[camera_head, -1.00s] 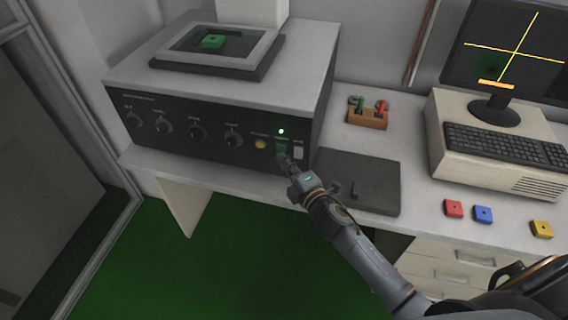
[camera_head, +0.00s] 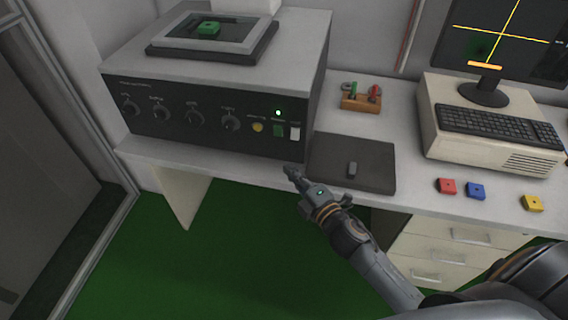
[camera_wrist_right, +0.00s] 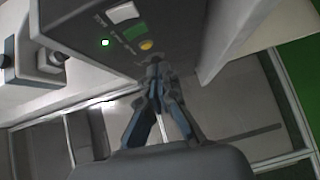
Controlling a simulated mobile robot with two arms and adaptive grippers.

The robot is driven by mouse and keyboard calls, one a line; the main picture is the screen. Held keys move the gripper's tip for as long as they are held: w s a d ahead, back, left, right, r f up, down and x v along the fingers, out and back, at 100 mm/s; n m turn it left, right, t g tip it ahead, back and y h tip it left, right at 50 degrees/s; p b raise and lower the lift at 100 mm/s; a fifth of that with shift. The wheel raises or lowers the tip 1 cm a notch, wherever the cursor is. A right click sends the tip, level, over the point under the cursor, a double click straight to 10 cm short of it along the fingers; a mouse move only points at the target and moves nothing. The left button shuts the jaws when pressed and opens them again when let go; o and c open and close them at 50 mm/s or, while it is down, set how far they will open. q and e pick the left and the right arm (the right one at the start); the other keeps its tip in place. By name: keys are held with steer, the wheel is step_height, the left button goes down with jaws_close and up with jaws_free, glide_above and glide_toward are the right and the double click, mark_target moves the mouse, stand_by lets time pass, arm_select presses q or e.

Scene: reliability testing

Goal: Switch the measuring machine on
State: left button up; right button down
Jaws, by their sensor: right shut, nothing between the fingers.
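The measuring machine (camera_head: 215,65) is a grey box with a dark front panel at the left of the desk. Its panel carries several knobs, a yellow button (camera_head: 257,127), a green button (camera_head: 278,130) and a white switch (camera_head: 295,133). A small green lamp (camera_head: 278,112) above the green button is lit. The lamp (camera_wrist_right: 105,43), white switch (camera_wrist_right: 122,12) and yellow button (camera_wrist_right: 146,45) also show in the right wrist view. My right gripper (camera_head: 290,171) is shut and empty, in front of and below the panel, apart from the buttons. My left gripper is not in view.
A dark flat plate (camera_head: 350,163) with a small block lies right of the machine. Behind it stands a wooden holder (camera_head: 361,100) with green and red tools. Red, blue and yellow blocks lie near the desk's front edge. A keyboard and monitor stand at right.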

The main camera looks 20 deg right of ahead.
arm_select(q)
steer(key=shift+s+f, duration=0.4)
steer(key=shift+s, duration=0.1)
arm_select(e)
steer(key=v, duration=0.3)
steer(key=shift+s+f, duration=0.15)
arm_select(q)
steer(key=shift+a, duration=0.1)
